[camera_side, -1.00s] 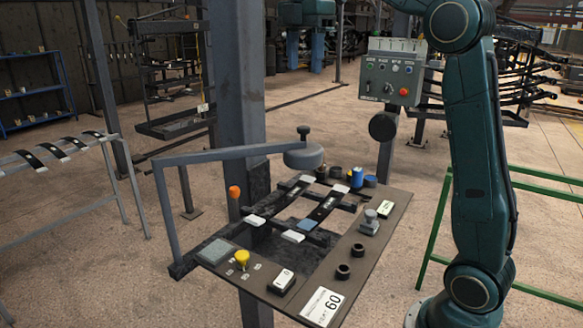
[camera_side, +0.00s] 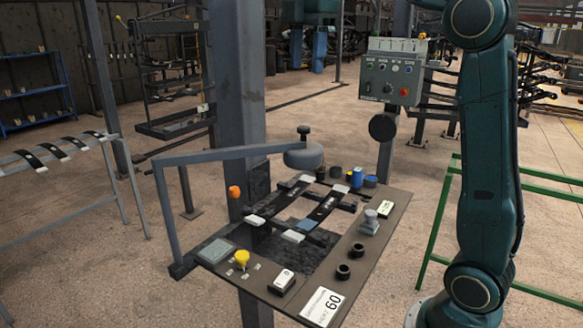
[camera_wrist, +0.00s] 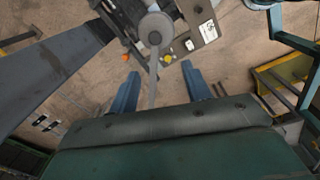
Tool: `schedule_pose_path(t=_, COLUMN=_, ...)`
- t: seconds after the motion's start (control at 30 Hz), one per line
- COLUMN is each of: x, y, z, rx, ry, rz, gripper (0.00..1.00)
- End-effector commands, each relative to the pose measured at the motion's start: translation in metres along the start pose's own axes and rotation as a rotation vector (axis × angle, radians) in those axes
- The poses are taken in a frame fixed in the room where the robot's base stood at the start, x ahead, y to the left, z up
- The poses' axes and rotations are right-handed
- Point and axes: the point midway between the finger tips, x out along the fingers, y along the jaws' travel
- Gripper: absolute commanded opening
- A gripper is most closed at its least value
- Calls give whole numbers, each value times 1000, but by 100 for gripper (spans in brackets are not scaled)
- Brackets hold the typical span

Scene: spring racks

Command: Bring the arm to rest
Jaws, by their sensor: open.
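My gripper (camera_wrist: 160,88) shows in the wrist view with its two blue fingers spread apart and nothing between them. It is open and well above the floor, with the work table (camera_wrist: 207,30) ahead of it. In the side view my arm stands upright at the right of the work table (camera_side: 345,275), and its upper end and the gripper are out of the frame. Two dark leaf springs (camera_side: 322,207) lie on the rack at the table's middle. The round grey weight on the swing arm (camera_side: 303,155) hangs over the far end of them.
A control box (camera_side: 392,72) stands on a post behind the table. A green rail (camera_side: 440,215) runs beside my arm. A grey column (camera_side: 236,90) rises behind the table and shows large at the left of the wrist view (camera_wrist: 60,55). The floor between is open.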

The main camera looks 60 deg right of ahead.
Motion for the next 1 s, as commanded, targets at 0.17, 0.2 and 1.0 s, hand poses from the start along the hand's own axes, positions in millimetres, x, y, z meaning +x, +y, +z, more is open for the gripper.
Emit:
schedule_pose_path(t=0.17, x=8, y=-24, z=-7, rx=132, ry=12, rz=48, gripper=48)
schedule_pose_path(t=0.2, x=10, y=-30, z=-9, rx=165, ry=16, rz=60, gripper=48)
schedule_pose_path(t=1.0, x=108, y=-153, z=-21, rx=830, ry=213, rz=239, gripper=48)
